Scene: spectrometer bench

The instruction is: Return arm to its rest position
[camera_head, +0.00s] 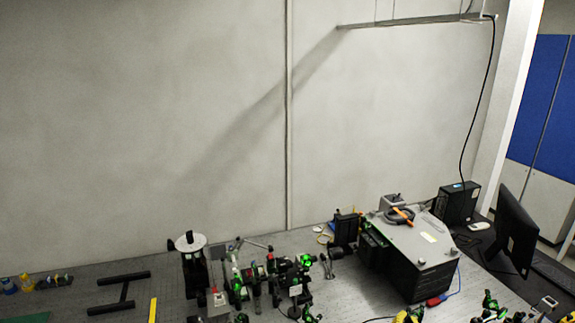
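My arm and gripper do not show in the head view, so I cannot see the arm's pose or whether the gripper holds anything. The view looks over the spectrometer bench (75,283), whose grey perforated top runs along the bottom of the picture against a pale wall.
Green and black optical mounts (305,262) crowd the bench's middle. A grey-topped black box (415,250) stands to their right, with a monitor (514,232) further right. A black H-shaped frame (124,292) lies at left. Above, a rail (410,21) hangs with a cable. Space before the wall is clear.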

